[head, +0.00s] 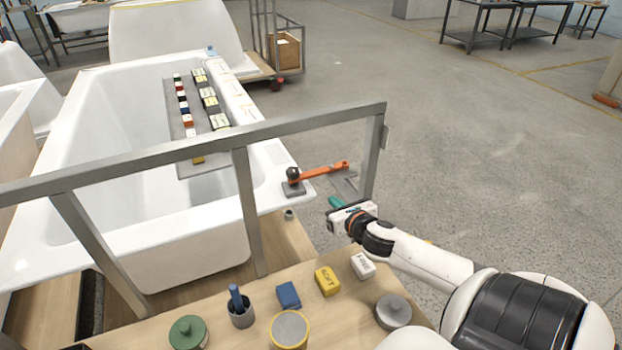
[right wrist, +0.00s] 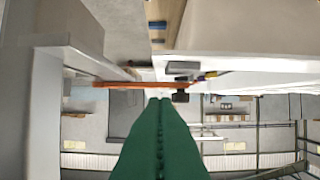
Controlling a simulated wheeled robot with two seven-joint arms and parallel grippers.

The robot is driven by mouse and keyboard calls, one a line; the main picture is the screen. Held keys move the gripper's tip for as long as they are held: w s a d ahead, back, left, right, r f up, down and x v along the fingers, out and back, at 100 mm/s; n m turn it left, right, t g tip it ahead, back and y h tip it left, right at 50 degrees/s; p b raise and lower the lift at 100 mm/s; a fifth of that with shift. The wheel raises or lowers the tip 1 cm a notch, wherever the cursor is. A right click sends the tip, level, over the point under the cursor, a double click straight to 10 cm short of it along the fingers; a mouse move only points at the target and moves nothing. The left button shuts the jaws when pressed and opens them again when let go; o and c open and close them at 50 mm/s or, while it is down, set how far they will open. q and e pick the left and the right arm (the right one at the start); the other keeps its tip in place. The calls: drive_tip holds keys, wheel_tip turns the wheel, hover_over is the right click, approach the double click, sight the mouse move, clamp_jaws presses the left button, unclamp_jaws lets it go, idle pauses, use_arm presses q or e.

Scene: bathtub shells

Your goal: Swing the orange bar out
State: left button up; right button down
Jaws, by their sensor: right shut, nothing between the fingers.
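The orange bar (head: 322,171) sticks out to the right from a black knob on a dark grey base (head: 293,189). The base sits on the near right corner of the white bathtub's rim (head: 268,200). My right gripper (head: 335,202) is shut and empty, its green fingers just below the bar in the head view. In the right wrist view, the shut green fingers (right wrist: 160,102) end just short of the orange bar (right wrist: 125,85), with a narrow gap in the picture. I cannot tell whether they touch. My left gripper is not in view.
A grey metal rail (head: 300,123) crosses in front of the tub, with a post (head: 373,160) right of the bar. A wooden bench (head: 225,330) nearby holds yellow, blue and white blocks and several round containers. Open floor lies right.

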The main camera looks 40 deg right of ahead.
approach(308, 178)
drive_tip(key=x, duration=0.5)
drive_tip(key=shift+x, duration=0.8)
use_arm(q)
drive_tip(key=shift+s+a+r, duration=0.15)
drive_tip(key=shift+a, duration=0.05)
use_arm(e)
drive_tip(key=shift+d, duration=0.1)
drive_tip(key=shift+w, duration=0.15)
